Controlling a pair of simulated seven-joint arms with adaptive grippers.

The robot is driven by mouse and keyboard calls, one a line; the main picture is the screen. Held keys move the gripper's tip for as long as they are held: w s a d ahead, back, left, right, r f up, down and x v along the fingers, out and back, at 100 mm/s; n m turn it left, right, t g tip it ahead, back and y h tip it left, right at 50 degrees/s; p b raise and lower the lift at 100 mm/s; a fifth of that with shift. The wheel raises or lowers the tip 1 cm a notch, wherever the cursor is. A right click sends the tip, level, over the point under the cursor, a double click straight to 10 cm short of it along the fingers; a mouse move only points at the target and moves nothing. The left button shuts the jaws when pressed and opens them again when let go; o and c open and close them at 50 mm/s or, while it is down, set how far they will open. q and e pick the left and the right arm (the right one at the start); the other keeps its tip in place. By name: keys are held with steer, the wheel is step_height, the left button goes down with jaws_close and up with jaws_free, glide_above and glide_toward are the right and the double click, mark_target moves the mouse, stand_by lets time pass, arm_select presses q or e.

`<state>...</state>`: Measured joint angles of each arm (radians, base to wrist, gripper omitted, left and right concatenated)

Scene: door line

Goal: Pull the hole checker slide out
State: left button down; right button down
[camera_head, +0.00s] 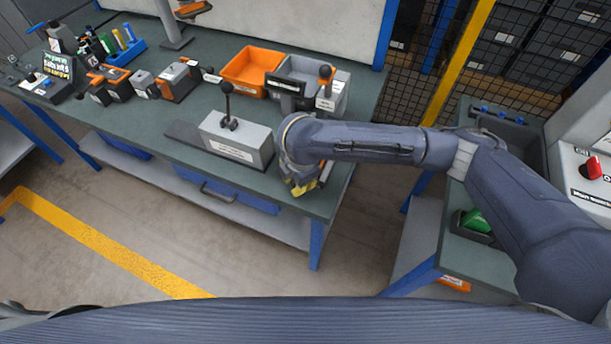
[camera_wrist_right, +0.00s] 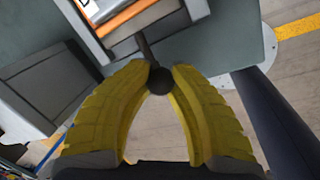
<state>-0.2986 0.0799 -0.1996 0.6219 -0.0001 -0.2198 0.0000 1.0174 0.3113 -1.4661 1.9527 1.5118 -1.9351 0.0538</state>
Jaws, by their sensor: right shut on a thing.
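The hole checker slide shows in the right wrist view by its dark rod with a round black knob (camera_wrist_right: 159,81). The rod comes out of a grey housing (camera_wrist_right: 90,36) with an orange strip (camera_wrist_right: 128,15). My right gripper (camera_head: 303,187) is at the front edge of the bench, to the right of the grey lever box. Its yellow fingers close around the knob in the wrist view. In the head view my arm hides most of the checker and the knob. How far the slide is out cannot be told. My left gripper is not in view.
A grey box with an upright black lever (camera_head: 230,135) stands left of my right gripper. Behind are an orange bin (camera_head: 252,70) and a grey station with another lever (camera_head: 327,90). Several fixtures fill the left of the green bench (camera_head: 185,112). Floor lies open in front.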

steer(key=shift+s+d+f, duration=0.1)
steer(key=shift+s+f, duration=0.2)
steer(key=shift+s, duration=0.05)
steer(key=c, duration=1.3)
jaws_free()
steer(key=shift+r, duration=0.1)
steer(key=shift+c, duration=0.2)
steer(key=shift+w, duration=0.1)
steer(key=shift+r, duration=0.15)
steer(key=shift+r, duration=0.25)
step_height(320, 180, up, 11)
steer(key=s+d, duration=0.1)
steer(key=s, duration=0.1)
steer(key=shift+d, duration=0.1)
